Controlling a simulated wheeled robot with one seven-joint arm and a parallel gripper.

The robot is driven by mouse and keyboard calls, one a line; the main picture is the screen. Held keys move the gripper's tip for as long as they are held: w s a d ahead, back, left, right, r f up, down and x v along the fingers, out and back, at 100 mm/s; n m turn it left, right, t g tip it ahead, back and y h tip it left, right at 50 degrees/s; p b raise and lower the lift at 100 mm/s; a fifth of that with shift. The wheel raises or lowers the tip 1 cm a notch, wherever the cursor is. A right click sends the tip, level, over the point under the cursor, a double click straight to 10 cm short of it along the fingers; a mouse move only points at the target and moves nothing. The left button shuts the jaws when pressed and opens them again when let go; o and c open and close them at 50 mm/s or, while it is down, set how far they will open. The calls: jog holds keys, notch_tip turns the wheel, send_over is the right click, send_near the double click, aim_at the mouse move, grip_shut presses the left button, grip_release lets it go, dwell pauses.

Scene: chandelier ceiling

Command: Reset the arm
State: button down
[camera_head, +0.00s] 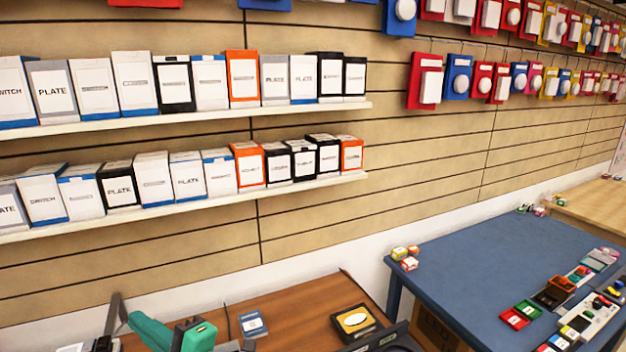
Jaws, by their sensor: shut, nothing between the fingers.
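I see no part of my gripper that I can make out in the head view, so where it is and how it stands cannot be told from this picture. A wooden desk (290,307) fills the bottom middle. On it lie a small blue-and-white box (253,324) and a black-framed item with a yellow face and white oval (355,321). A teal object (150,329) with dark grey parts stands at the bottom left, cut off by the frame edge. I cannot tell what it is.
Two white wall shelves (190,119) hold rows of boxes. Packaged items (428,85) hang on the slatted wall. A blue table (470,262) at the right carries several small boxes and devices along its right side; its middle is clear.

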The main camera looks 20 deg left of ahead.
jog(key=w+d+f+m+t+h, duration=0.1)
jog(key=w+d+f+m+t, duration=0.2)
jog(key=w+d+m+t, duration=0.9)
jog(key=s+d+f+m+t+h, duration=0.3)
jog(key=d+f+m+t+h, duration=0.2)
jog(key=d+f+m+h, duration=0.55)
jog(key=s+d+f+m+g+h, duration=0.1)
jog(key=s+d+f+m+h, duration=0.2)
jog(key=s+d+f, duration=0.6)
jog(key=s+d+f+m+g+h, duration=0.2)
jog(key=s+d+f+m+h, duration=0.2)
jog(key=s+d+f, duration=0.4)
jog(key=s+d+m, duration=0.1)
jog(key=s+d, duration=0.4)
jog(key=s, duration=0.2)
jog(key=shift+d+f, duration=0.4)
jog(key=shift+s, duration=0.1)
